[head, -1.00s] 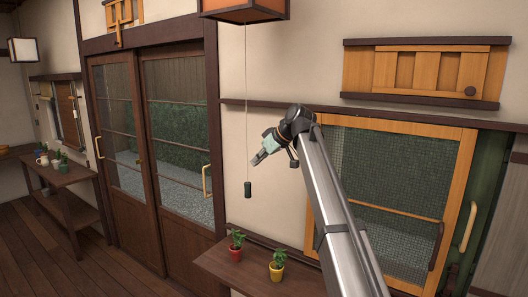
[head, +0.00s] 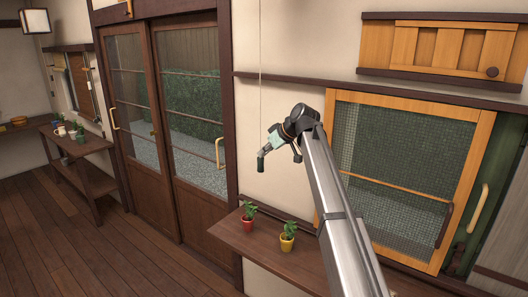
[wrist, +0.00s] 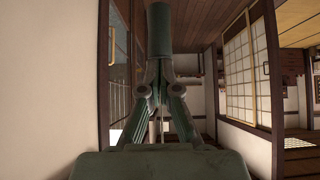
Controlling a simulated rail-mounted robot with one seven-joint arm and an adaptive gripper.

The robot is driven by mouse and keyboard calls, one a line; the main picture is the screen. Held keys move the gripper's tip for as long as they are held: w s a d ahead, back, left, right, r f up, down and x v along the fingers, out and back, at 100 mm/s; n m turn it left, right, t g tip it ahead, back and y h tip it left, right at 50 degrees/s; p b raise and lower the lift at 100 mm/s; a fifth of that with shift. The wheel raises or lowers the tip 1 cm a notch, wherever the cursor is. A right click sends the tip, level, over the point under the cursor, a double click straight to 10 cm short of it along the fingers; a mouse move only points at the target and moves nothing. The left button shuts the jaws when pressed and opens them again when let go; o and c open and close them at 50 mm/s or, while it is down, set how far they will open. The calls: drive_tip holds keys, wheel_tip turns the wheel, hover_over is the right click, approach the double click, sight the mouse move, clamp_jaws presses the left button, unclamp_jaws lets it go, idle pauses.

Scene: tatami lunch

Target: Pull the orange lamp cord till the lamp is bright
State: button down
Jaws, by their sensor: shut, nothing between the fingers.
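A thin cord (head: 260,60) hangs down in front of the pale wall, with a dark green cylindrical pull (head: 261,164) at its lower end. The orange lamp above it is outside both current views. My gripper (head: 264,151) is at the top of the pull in the head view, its fingers shut with nothing held. In the wrist view the pull (wrist: 158,30) stands just beyond my converged fingertips (wrist: 158,82), lined up with them. I cannot tell whether the fingertips touch it. A thin line, possibly the cord, shows between the finger linkages.
A wooden shelf (head: 275,263) below holds a red-potted plant (head: 248,224) and a yellow-potted plant (head: 288,241). A mesh-screened window (head: 405,170) is behind my arm at right. Sliding glass doors (head: 165,120) are at left. A side table (head: 85,147) stands farther left.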

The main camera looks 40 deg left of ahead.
sight(263, 163)
wheel_tip(263, 163, down, 4)
drive_tip(key=shift+f+b, duration=0.15)
drive_tip(key=shift+b, duration=1)
drive_tip(key=shift+s, duration=0.1)
drive_tip(key=shift+d, duration=0.1)
drive_tip(key=d+r+b, duration=0.2)
drive_tip(key=d+r, duration=0.5)
drive_tip(key=r, duration=0.4)
drive_tip(key=shift+w+r, duration=0.2)
drive_tip(key=shift+r, duration=0.15)
